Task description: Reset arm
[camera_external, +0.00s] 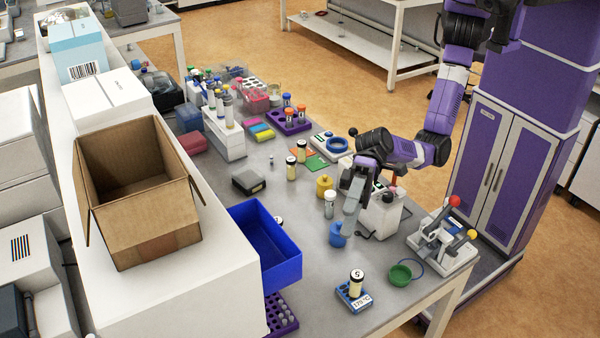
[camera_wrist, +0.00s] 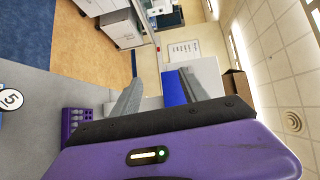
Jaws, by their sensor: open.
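My purple arm reaches in from the right over the grey lab table (camera_external: 300,190) in the external view.
Racks and bottles crowd the table's far side. An open cardboard box (camera_external: 140,195) stands on the white shelf at left.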

